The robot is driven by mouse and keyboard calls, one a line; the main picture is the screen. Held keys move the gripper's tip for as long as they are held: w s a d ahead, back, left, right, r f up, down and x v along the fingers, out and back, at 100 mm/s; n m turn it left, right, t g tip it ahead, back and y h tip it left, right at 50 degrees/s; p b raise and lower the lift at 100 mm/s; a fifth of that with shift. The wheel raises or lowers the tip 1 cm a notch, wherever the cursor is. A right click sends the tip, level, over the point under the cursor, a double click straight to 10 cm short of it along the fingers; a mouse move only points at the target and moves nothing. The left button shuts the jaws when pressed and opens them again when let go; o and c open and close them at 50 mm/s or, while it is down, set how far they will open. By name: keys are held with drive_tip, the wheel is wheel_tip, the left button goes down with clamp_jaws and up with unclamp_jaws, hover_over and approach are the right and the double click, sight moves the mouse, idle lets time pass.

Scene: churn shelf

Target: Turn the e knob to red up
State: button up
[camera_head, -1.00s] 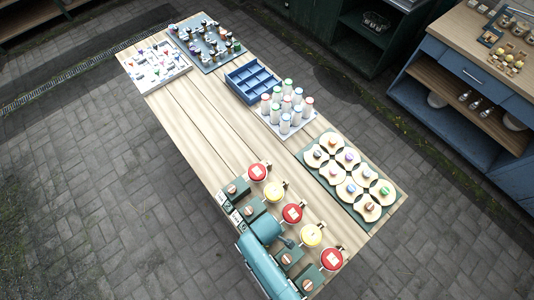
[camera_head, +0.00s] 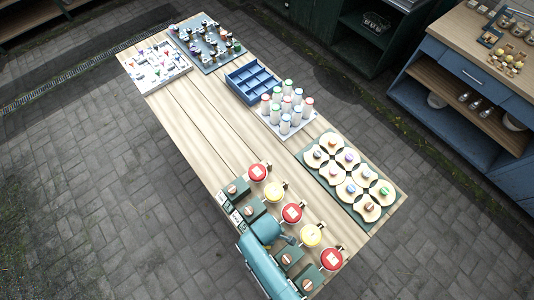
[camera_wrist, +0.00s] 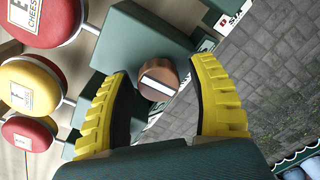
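The bar slants slightly down to the right. No red shows on it. The red disc beside the box reads "E CHEESE" (camera_wrist: 45,17). My gripper (camera_wrist: 157,88) is open, one yellow ribbed finger on each side of the knob, with visible gaps on both sides. In the head view my arm hides this knob; the middle red disc (camera_head: 292,213) shows beside it.
A yellow disc (camera_wrist: 30,88) and another red disc (camera_wrist: 28,133) stand left in the wrist view. Neighbouring green boxes (camera_head: 249,212) flank my arm in the head view. A tray of flower-shaped plates (camera_head: 350,175) lies across the table. Bare planks (camera_head: 200,130) are clear farther along.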

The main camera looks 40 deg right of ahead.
drive_tip(key=shift+o, duration=0.3)
drive_tip(key=shift+w+r, duration=0.1)
drive_tip(key=shift+r, duration=0.1)
wheel_tip(320, 180, up, 12)
drive_tip(key=shift+f, duration=0.15)
idle(0.3)
